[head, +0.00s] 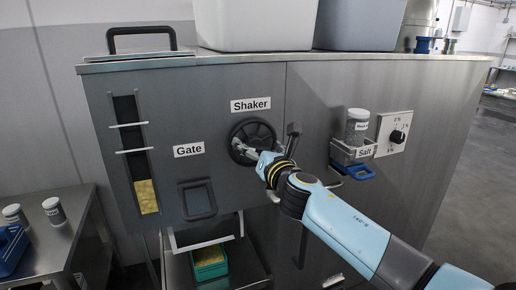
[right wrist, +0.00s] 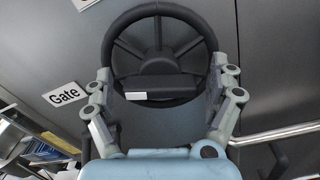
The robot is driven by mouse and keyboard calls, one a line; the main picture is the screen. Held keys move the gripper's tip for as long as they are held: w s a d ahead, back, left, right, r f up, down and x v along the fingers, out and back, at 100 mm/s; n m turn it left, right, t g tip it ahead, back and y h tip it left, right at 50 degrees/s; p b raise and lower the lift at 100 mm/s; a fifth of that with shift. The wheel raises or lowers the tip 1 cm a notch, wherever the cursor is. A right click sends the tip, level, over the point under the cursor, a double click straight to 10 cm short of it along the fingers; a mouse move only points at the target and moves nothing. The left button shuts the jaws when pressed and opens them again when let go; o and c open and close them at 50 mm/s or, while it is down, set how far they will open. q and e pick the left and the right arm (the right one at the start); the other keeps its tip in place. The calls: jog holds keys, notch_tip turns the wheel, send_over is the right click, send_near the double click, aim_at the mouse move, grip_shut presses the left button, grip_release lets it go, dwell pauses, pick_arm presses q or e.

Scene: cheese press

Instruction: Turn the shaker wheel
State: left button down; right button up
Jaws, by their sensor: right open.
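The shaker wheel (head: 253,141) is a black, round, spoked wheel on the grey metal front panel, below the "Shaker" label (head: 250,104). In the right wrist view the wheel (right wrist: 158,20) fills the top middle, with its hub and spokes showing. My right gripper (head: 240,149) is at the wheel's lower left part in the head view. In the right wrist view the gripper (right wrist: 160,82) is open, with one finger on each side of the wheel's lower part. I cannot tell whether the fingers touch the rim. My left gripper is not in view.
A gate handle (head: 198,200) sits lower left of the wheel. A green container (head: 209,262) stands below. A side table (head: 40,250) is at left.

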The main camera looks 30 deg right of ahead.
jog(key=c, duration=1.2)
jog(key=shift+o, duration=0.2)
jog(key=shift+m, duration=0.3)
jog(key=m+b, duration=0.1)
jog(key=m, duration=0.1)
jog(key=m+b, duration=0.1)
jog(key=m, duration=0.2)
jog(key=shift+d+f, duration=0.1)
jog(key=shift+f, duration=0.1)
jog(key=m+b, duration=0.2)
jog(key=m, duration=0.3)
jog(key=shift+f+m, duration=0.1)
jog(key=shift+m, duration=0.2)
jog(key=m+b, duration=0.3)
jog(key=m, duration=0.2)
jog(key=shift+f, duration=0.1)
jog(key=m+b, duration=0.2)
jog(key=m, duration=0.3)
jog(key=shift+m+b, duration=0.35)
jog(key=shift+m, duration=0.15)
